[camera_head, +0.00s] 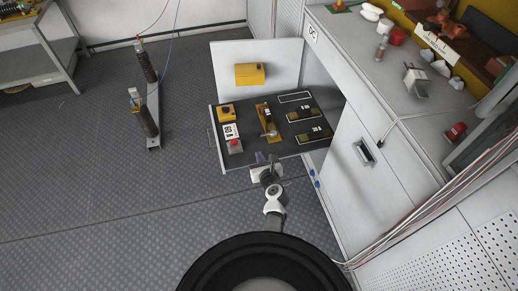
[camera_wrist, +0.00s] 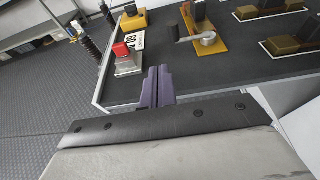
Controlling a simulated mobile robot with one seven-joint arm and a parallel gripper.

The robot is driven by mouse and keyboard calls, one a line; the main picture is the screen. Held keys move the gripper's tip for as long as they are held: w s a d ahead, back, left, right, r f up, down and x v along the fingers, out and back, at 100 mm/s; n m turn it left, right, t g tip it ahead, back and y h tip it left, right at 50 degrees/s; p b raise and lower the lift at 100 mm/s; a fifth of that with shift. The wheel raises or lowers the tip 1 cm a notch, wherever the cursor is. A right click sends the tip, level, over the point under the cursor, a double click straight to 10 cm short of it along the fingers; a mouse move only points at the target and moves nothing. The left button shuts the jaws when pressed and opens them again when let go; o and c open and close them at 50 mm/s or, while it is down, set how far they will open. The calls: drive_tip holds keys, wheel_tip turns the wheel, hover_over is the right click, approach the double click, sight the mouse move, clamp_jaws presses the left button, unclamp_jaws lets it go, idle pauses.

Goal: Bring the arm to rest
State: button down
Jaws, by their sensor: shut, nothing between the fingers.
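My gripper (camera_head: 262,158) is at the front edge of a dark panel board (camera_head: 240,167) in the head view. In the wrist view its two purple fingers (camera_wrist: 157,84) are together with nothing between them. They are over the board's front edge, beside a red button on a metal box (camera_wrist: 126,62). My arm (camera_head: 274,200) reaches forward from the bottom of the head view. I cannot tell whether the fingertips touch the board.
The board carries a yellow fixture with a round metal knob (camera_head: 268,133), a yellow box (camera_head: 225,111) and black fuse blocks (camera_head: 306,113). A white cabinet (camera_head: 345,180) stands close on the right. Tall insulators (camera_head: 146,118) stand at left. Floor (camera_head: 100,200) is clear at lower left.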

drive_tip(key=shift+a+v, duration=0.2)
drive_tip(key=shift+v, duration=0.75)
drive_tip(key=shift+a+v, duration=0.15)
drive_tip(key=shift+v, duration=0.85)
drive_tip(key=shift+s, duration=0.1)
